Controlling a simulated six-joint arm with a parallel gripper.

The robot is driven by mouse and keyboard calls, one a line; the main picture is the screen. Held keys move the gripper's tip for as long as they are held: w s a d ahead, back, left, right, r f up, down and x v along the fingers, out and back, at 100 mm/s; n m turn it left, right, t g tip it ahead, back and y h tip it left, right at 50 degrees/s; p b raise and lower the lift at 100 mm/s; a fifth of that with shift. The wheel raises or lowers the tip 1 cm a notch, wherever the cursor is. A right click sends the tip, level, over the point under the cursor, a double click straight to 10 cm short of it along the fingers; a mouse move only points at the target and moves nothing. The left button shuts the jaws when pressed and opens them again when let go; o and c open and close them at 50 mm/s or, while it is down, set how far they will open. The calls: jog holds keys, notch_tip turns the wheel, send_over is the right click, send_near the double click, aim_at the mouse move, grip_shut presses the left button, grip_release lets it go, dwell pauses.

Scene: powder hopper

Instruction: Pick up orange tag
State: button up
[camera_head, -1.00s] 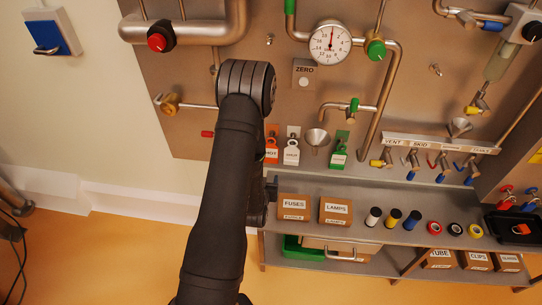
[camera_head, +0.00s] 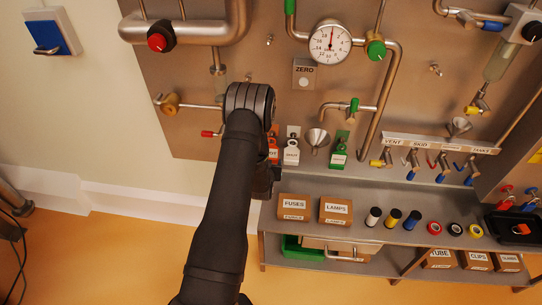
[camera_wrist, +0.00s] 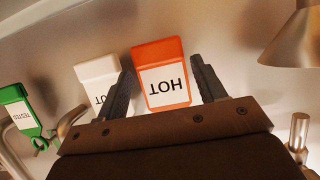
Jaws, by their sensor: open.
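The orange tag (camera_wrist: 162,78) has a white label reading HOT, upside down in the wrist view. My gripper (camera_wrist: 161,76) is open, with one dark finger on each side of the tag. The tag shows between the fingers; I cannot tell whether either finger touches it. In the head view the orange tag (camera_head: 273,151) hangs on the panel, partly hidden by my arm. My gripper's fingers are not clearly visible there.
A white tag (camera_wrist: 98,80) hangs close by, partly behind the left finger. A green tag (camera_wrist: 18,107) is farther left. A metal cone (camera_wrist: 292,42) is at the upper right. Below the panel, a shelf holds FUSES (camera_head: 294,207) and LAMPS (camera_head: 335,210) boxes.

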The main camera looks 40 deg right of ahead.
jog(key=shift+x, duration=2.35)
jog(key=shift+r, duration=0.1)
jog(key=shift+c, duration=0.4)
jog(key=c, duration=0.5)
jog(key=shift+r, duration=0.15)
